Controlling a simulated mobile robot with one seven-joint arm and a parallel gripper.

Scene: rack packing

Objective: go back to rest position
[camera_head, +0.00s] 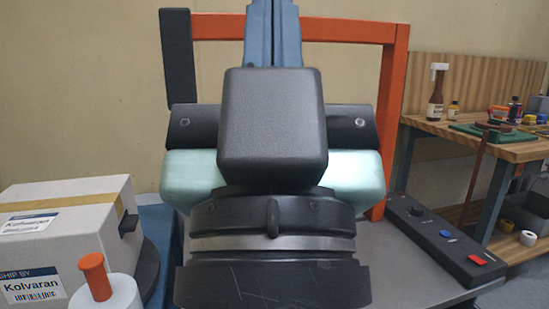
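A dark arm end, apparently my wrist and gripper (272,130), fills the middle of the view. It shows as a rounded black block above a black collar with a grey band. No fingertips show, so I cannot tell whether the gripper is open or shut, or whether it holds anything. A pale mint-green body (192,178) shows on both sides behind the block; I cannot tell whether it is part of my arm. A black bar with two screw heads (345,124) lies behind the block, above the green body.
An orange frame (398,70) and blue column (287,35) stand behind. A labelled carton (75,220) and white cylinder with orange knob (118,293) are at left. A black button panel (445,240) is right of the arm. A wooden bench (480,140) holds bottles.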

